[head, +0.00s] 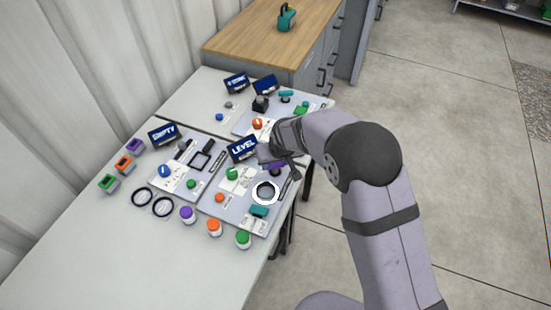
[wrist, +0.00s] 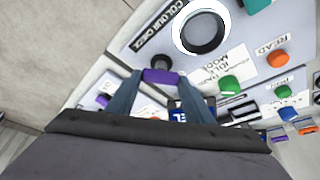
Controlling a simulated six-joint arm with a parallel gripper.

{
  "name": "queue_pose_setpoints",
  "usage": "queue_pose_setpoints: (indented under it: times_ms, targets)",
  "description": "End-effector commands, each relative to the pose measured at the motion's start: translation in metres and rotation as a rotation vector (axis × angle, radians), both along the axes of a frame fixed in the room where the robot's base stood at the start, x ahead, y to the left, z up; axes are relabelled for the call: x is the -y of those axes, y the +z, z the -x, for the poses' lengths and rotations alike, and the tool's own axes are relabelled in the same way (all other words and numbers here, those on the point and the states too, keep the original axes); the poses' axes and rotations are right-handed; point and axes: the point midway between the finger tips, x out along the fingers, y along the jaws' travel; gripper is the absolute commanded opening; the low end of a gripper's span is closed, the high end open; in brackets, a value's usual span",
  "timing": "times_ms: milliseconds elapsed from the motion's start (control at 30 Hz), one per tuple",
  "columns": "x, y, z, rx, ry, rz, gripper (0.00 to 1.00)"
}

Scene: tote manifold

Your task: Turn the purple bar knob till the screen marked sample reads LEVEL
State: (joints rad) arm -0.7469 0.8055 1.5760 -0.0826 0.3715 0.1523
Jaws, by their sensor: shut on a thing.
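The purple bar knob (wrist: 161,76) sits between the fingers of my gripper (wrist: 160,88) in the wrist view, and the gripper is shut on it. In the head view a bit of the purple knob (head: 277,168) shows below my gripper (head: 279,162), at the right edge of the near panel. A dark blue screen (head: 243,149) on that panel reads LEVEL. Its marking is too small to read. In the wrist view only a sliver of a blue screen (wrist: 179,115) shows between the fingers; the rest is hidden by my gripper.
The same panel holds a white ring (head: 265,192), a green knob (head: 232,174), an orange button (head: 219,198) and a teal piece (head: 259,211). A neighbouring screen (head: 162,135) reads EMPTY. Coloured jars (head: 214,227) and black rings (head: 162,207) stand in front. The table's near left is clear.

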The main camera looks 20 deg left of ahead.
Motion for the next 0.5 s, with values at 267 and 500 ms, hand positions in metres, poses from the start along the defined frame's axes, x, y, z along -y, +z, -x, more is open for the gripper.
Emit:
queue_pose_setpoints:
  times_ms: [267, 500]
  targets:
    - [0.0015, -0.0012, -0.0012, 0.0, 0.13, -0.001, 0.24]
    - [0.0019, -0.0043, -0.0025, 0.001, 0.251, 0.0, 0.24]
